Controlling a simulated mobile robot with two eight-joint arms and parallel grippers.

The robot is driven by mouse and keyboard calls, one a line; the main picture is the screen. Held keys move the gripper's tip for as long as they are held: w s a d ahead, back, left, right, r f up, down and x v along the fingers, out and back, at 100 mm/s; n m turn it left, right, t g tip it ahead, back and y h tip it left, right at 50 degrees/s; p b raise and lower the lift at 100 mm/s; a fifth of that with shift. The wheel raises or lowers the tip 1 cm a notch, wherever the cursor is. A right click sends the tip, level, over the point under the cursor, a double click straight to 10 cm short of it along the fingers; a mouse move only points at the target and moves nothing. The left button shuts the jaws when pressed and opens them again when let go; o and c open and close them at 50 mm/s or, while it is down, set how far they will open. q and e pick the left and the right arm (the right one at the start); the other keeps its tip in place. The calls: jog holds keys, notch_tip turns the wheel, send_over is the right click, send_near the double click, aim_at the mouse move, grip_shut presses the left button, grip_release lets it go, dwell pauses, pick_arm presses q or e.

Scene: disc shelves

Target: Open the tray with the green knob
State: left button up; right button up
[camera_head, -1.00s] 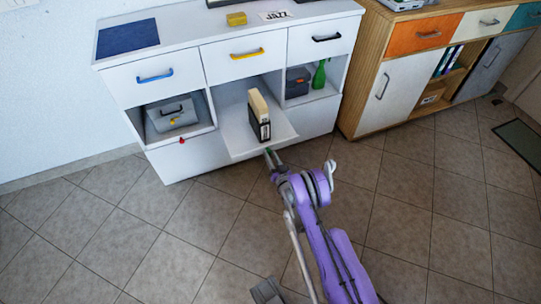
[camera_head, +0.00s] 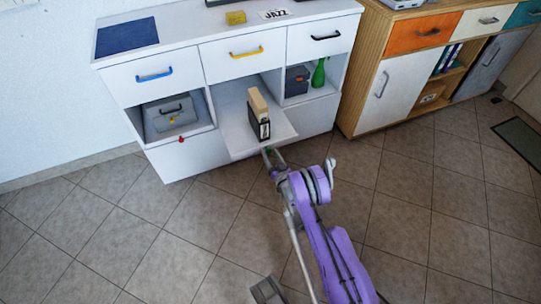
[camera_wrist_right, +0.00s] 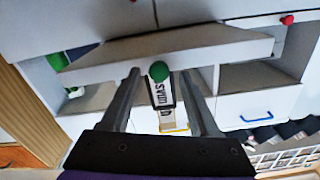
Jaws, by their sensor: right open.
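The white tray (camera_head: 284,131) with the green knob (camera_wrist_right: 158,71) is pulled out from the middle of the white cabinet, below the yellow-handled drawer. A dark-and-cream box-like item labelled on its edge (camera_head: 259,115) stands upright on it. My right gripper (camera_head: 270,153) is at the tray's front edge. In the right wrist view its open fingers (camera_wrist_right: 160,75) lie on both sides of the knob, apart from it as far as I can tell.
A grey toolbox (camera_head: 170,114) sits in the left compartment, with a red knob (camera_head: 181,140) below it. A green bottle (camera_head: 319,73) and a dark box (camera_head: 297,81) stand in the right compartment. A wooden cabinet (camera_head: 363,70) is to the right. The tiled floor in front is clear.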

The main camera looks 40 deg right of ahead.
notch_tip(320, 180, up, 10)
jog(key=p, duration=0.2)
jog(key=shift+f, duration=0.25)
dwell(0.3)
